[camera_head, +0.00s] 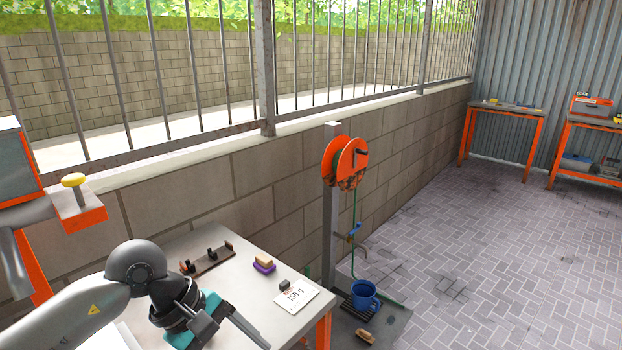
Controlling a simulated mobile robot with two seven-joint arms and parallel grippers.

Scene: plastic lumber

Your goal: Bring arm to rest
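My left arm (133,268) comes in from the lower left and reaches over the near worktable (255,230). My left gripper (232,332) has a teal body and dark fingers, and is at the bottom edge of the view, above the table's front part. The fingers are partly cut off and seen at an angle, so I cannot tell whether they are open or shut. I see nothing held in it. My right gripper is not in view.
On the table are a dark rack (208,259), a purple-based brush (264,266), a small dark block (284,285) and a white card (297,298).

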